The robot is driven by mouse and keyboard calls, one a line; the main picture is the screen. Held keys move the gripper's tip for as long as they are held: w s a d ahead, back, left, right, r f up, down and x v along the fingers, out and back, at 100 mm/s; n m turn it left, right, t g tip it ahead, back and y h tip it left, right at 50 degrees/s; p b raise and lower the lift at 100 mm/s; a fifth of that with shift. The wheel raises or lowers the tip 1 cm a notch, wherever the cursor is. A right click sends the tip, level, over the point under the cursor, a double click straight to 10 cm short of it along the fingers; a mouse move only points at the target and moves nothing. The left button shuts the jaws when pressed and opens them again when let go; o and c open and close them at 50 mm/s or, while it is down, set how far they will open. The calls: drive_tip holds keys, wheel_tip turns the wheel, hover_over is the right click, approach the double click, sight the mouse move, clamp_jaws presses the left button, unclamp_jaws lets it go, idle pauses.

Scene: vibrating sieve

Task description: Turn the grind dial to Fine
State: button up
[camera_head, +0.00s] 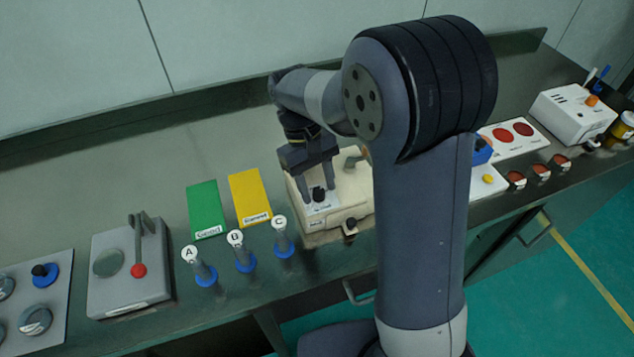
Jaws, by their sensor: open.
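The grind dial (319,194) is a small black knob on a white plate on the front of a cream-coloured machine (352,203). The lettering by the dial is too small to read, so its setting cannot be told. My gripper (318,192) points down over the dial, with its open fingers on either side of the knob. I cannot tell whether the fingers touch it. My arm hides the right part of the machine.
Vials A (205,272), B (243,258) and C (283,243) stand at the front left of the machine. Green (206,208) and yellow (250,196) labelled mats lie behind them. A grey lever press (128,270) stands further left. A white device (572,115) stands at the far right.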

drive_tip(key=v, duration=1)
drive_tip(key=shift+w+r, duration=0.2)
drive_tip(key=shift+r, duration=0.15)
drive_tip(key=shift+a, duration=0.1)
drive_tip(key=x, duration=1)
drive_tip(key=shift+s+f, duration=0.2)
drive_tip(key=shift+f, duration=0.15)
